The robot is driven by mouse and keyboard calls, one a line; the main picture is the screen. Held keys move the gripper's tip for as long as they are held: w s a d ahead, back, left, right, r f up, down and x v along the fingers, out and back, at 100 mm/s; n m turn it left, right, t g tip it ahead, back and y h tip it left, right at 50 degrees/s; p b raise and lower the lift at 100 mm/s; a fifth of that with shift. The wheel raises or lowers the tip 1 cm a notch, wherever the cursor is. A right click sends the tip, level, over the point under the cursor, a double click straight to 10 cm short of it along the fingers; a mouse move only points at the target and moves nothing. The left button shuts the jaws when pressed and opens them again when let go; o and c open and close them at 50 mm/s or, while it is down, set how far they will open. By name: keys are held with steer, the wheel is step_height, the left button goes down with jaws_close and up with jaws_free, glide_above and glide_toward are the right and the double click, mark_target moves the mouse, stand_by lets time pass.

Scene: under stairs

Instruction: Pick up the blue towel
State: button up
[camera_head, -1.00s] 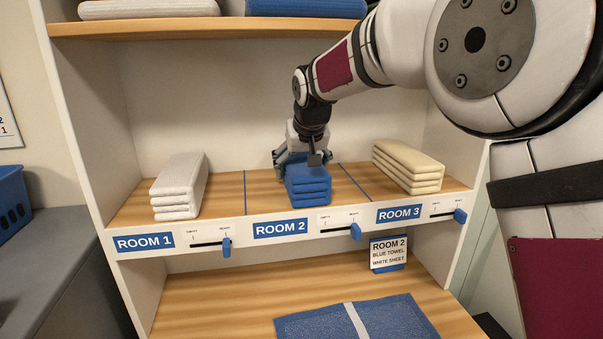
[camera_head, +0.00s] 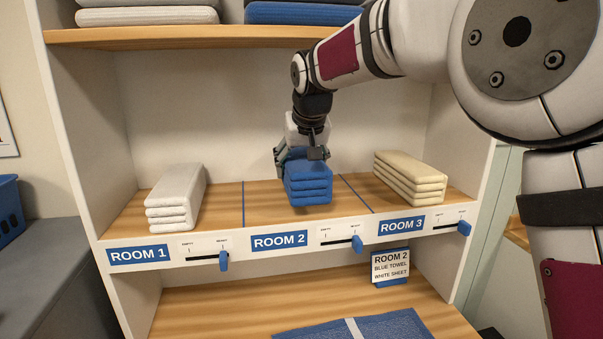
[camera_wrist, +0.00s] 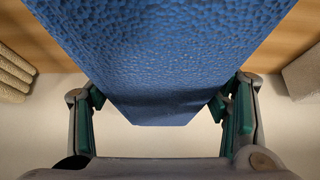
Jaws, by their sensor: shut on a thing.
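The blue towel (camera_head: 308,184), folded in several layers, is in the middle compartment above the ROOM 2 label. My gripper (camera_head: 303,157) reaches down over its back part and is shut on it. In the wrist view the towel (camera_wrist: 165,50) fills the top middle, between the green-padded fingers (camera_wrist: 162,108). I cannot tell whether its underside is clear of the shelf.
A white folded stack (camera_head: 176,195) stands left over ROOM 1, a cream stack (camera_head: 410,175) right over ROOM 3. Below are blue sliders (camera_head: 357,244), a ROOM 2 card (camera_head: 391,267) and a blue mat (camera_head: 385,327) on the counter. An upper shelf (camera_head: 200,36) hangs above.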

mark_target(290, 184)
steer(key=s, duration=0.5)
steer(key=s+r+b, duration=0.1)
steer(key=s, duration=0.9)
steer(key=shift+s+a+r, duration=0.1)
steer(key=shift+a+r, duration=0.15)
steer(key=shift+a, duration=0.05)
steer(key=o, duration=0.5)
steer(key=c, duration=0.9)
steer(key=shift+s, duration=0.1)
